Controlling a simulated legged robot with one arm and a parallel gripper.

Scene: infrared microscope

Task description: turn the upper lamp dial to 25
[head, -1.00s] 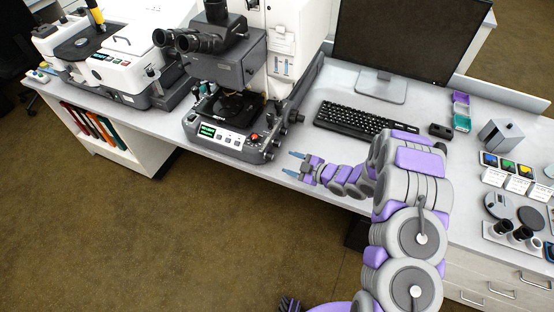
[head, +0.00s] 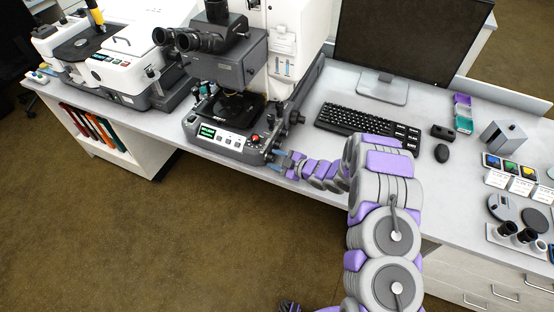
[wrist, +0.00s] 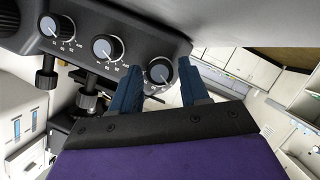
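The microscope (head: 225,120) stands on the bench, with green displays and buttons on its front panel. In the wrist view a dark panel (wrist: 135,40) on it carries three round dials with white pointers and small scales: one at the left (wrist: 47,25), a middle one (wrist: 102,46) and a right one (wrist: 160,72). I cannot read which is the upper lamp dial, nor the exact settings. My gripper (wrist: 152,66) is open, its blue fingers on either side of the right dial. I cannot tell whether they touch it. In the head view my gripper (head: 276,158) is at the microscope's lower right corner.
A keyboard (head: 362,122), a monitor (head: 405,40) and a mouse (head: 441,153) are to the right. Focus knobs (head: 296,117) stick out from the microscope's right side. Another white instrument (head: 125,65) stands at the left. The bench front edge runs below my arm.

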